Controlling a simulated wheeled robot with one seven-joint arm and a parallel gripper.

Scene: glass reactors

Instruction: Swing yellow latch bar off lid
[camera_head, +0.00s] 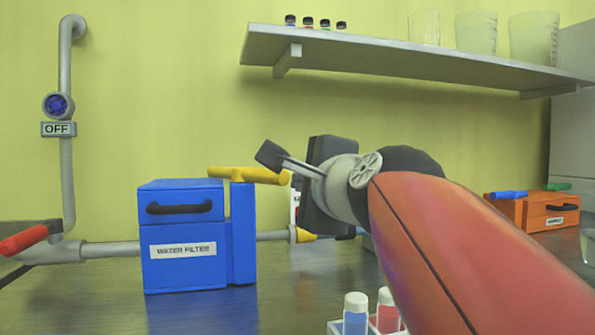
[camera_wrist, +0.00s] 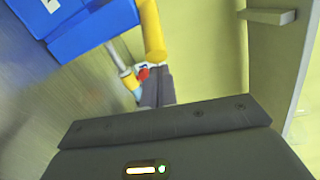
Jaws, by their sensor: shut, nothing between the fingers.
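The blue water filter box (camera_head: 185,267) stands on the bench, with a blue lid (camera_head: 160,187) and a black handle on its front. A yellow latch bar (camera_head: 248,175) sits on the blue post at its right; its left end reaches over the lid's right edge. My gripper's dark body is right of the bar in the head view. In the wrist view my gripper (camera_wrist: 155,78) is shut and empty, its fingertips close to the end of the yellow bar (camera_wrist: 152,35). I cannot tell whether they touch.
A grey pipe with a red-handled valve (camera_head: 24,239) runs left of the box. A shelf (camera_head: 400,62) with beakers hangs above. A rack with a blue vial (camera_head: 355,318) and a red vial stands in front. An orange box (camera_head: 535,212) stands at right.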

